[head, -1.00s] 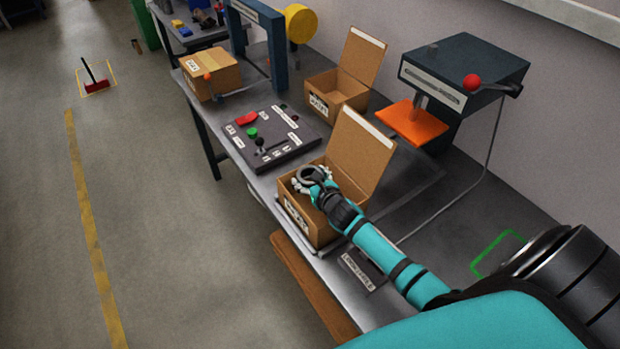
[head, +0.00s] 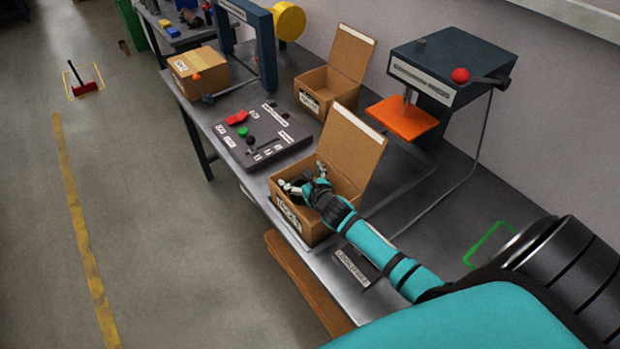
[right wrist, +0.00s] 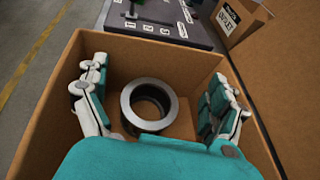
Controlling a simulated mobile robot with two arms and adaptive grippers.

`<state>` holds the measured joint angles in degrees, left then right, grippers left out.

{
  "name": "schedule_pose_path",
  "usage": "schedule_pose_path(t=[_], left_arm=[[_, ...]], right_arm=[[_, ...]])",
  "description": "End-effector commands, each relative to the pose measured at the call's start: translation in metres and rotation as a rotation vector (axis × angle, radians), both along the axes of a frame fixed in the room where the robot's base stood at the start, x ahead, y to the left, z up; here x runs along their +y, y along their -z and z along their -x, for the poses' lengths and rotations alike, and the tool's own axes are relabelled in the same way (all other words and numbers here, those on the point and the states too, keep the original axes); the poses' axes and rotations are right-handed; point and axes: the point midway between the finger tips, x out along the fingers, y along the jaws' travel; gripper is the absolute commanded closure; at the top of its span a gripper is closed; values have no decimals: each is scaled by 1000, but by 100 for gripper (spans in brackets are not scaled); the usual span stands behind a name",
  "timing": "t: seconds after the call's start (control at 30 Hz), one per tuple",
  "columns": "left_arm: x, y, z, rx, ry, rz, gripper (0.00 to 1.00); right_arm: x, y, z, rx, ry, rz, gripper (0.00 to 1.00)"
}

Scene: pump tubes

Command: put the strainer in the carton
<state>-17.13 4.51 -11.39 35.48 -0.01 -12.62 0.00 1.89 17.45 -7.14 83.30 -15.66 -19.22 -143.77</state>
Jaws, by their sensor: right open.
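The strainer, a grey metal ring (right wrist: 169,105), lies inside the open carton, on its bottom as far as I can tell. The carton is a brown box with a raised lid and a label on its front; it stands near the table edge in the head view (head: 318,232), and its wall fills much of the right wrist view (right wrist: 55,112). My right gripper (head: 304,186) is at the carton's mouth, reaching down into it. In the right wrist view its fingers (right wrist: 158,78) are spread wide on both sides of the ring, apart from it. The head view hides the ring. My left gripper is out of view.
A second open carton (head: 312,101) stands behind. A dark control panel (head: 262,136) lies left of the near carton. A press with an orange plate (head: 402,118) stands at the right. A closed box (head: 196,74) sits farther back. The floor at left is mostly clear.

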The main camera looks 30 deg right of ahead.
Motion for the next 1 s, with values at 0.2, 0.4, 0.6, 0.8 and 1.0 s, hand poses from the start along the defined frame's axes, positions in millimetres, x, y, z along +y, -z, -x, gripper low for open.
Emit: schedule_pose_path(t=[0.2, 0.4, 0.6, 0.8, 1.0], left_arm=[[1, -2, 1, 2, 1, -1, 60], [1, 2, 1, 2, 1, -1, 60], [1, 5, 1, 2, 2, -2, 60], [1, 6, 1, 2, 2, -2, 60], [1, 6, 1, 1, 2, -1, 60]], right_arm=[[4, -17, 33, 0, -3, 2, 5], [8, -33, 73, 0, -2, 1, 5], [11, -45, 101, 0, 0, 1, 5], [12, -50, 110, -1, 1, 0, 5], [12, -51, 110, -1, 1, 0, 5]])
